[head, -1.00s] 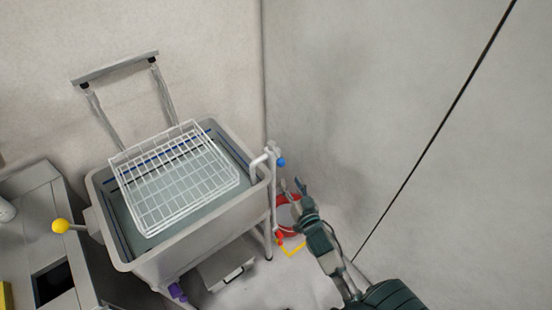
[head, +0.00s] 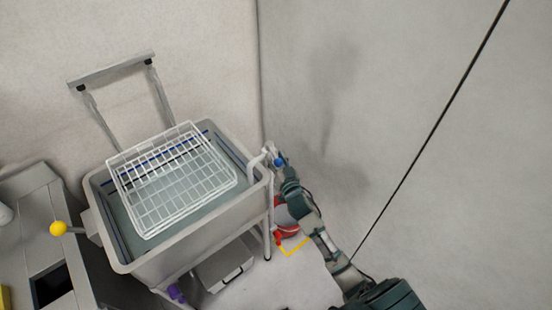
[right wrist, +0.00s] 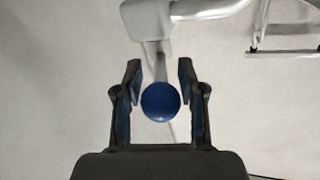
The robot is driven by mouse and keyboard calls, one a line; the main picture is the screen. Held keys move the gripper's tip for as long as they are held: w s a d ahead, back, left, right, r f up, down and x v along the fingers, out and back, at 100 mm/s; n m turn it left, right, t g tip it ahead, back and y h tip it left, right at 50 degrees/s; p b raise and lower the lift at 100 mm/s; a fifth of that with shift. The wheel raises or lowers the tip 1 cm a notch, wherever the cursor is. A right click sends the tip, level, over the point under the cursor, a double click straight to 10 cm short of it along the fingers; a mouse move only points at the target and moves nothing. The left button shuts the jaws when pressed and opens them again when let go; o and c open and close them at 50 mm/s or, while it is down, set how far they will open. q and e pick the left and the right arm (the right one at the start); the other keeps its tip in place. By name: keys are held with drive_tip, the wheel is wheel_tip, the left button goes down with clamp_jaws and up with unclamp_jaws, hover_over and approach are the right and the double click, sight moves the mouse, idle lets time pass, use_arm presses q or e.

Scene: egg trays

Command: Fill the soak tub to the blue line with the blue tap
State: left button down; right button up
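The grey soak tub (head: 192,243) stands at the left in the head view, with water in it and a blue line (head: 205,134) on its inner wall. A white wire basket (head: 149,236) hangs over the water. The tap (head: 257,163) is on the tub's right edge. Its blue knob (right wrist: 160,102) shows in the right wrist view between the two fingers of my right gripper (right wrist: 160,85). The fingers are open, with a gap on each side of the knob. In the head view my right gripper (head: 280,165) is at the tap. My left gripper is not in view.
A red and white round thing (head: 283,215) and a yellow bent bar (head: 292,249) are low behind my right arm. A yellow ball on a lever (head: 58,228) is left of the tub. A grey wall closes the right side.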

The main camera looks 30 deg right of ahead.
clamp_jaws()
drive_tip(key=shift+w+f, duration=0.1)
use_arm(q)
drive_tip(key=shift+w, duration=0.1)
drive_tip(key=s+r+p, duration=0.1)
drive_tip(key=p, duration=0.1)
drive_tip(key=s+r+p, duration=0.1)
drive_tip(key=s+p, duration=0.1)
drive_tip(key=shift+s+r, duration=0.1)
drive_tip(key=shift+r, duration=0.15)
use_arm(e)
drive_tip(key=n+y, duration=0.1)
drive_tip(key=y, duration=0.1)
drive_tip(key=d+n+y, duration=0.2)
drive_tip(key=y, duration=0.1)
drive_tip(key=shift+d+f+n+y, duration=0.1)
drive_tip(key=shift+n+y, duration=0.2)
drive_tip(key=shift+n, duration=0.1)
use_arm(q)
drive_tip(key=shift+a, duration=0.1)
